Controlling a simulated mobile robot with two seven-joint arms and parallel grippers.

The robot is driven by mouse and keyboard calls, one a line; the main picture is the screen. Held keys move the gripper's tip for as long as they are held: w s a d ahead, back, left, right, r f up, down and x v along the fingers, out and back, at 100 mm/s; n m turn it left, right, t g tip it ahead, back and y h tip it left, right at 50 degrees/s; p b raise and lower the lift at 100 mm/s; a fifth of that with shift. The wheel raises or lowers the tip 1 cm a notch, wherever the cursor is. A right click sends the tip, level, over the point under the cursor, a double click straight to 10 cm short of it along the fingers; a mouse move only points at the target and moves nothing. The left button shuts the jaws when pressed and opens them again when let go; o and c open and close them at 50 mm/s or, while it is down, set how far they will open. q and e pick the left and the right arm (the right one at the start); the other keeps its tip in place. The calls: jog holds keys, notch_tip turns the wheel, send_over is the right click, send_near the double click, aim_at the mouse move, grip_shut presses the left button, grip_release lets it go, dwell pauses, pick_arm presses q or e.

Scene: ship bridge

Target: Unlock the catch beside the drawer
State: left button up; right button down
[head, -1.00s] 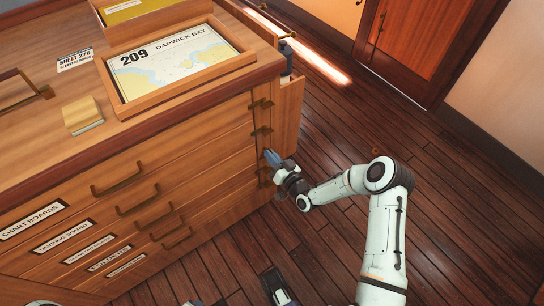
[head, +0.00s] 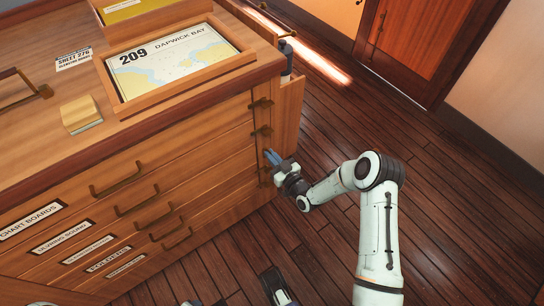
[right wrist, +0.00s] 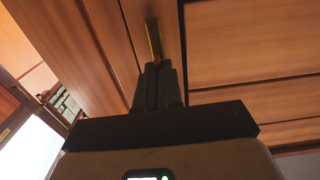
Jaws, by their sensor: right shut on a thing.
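The wooden chart cabinet (head: 215,140) has a column of brass catches on the narrow upright strip at its right front edge, beside the drawers. The upper catch (head: 262,103) and the one below it (head: 262,131) show clearly. My right gripper (head: 270,156) is at a lower catch, which its fingers mostly hide in the head view. In the right wrist view a brass catch (right wrist: 153,40) stands out at the tips of my right fingers (right wrist: 158,80), which are shut on it. I cannot tell how far that catch is turned.
Labelled drawers with brass handles (head: 118,180) fill the cabinet front. A narrow side panel (head: 291,110) stands out at the cabinet's right. The plank floor (head: 440,200) to the right is clear.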

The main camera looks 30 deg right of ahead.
jog(key=shift+w+r, duration=0.15)
jog(key=shift+r, duration=0.1)
jog(key=c, duration=1.3)
grip_release()
jog(key=shift+c, duration=0.2)
jog(key=shift+o, duration=0.2)
jog(key=shift+a+f, duration=0.1)
jog(key=shift+f, duration=0.1)
pick_arm(q)
jog(key=shift+g+h, duration=0.3)
jog(key=shift+g, duration=0.3)
jog(key=s, duration=0.1)
jog(key=s+d+r+p, duration=0.2)
jog(key=shift+s+r, duration=0.2)
jog(key=shift+s, duration=0.05)
pick_arm(e)
jog(key=s+d, duration=0.1)
jog(key=s, duration=1.2)
jog(key=shift+s, duration=0.15)
pick_arm(q)
jog(key=shift+a, duration=0.1)
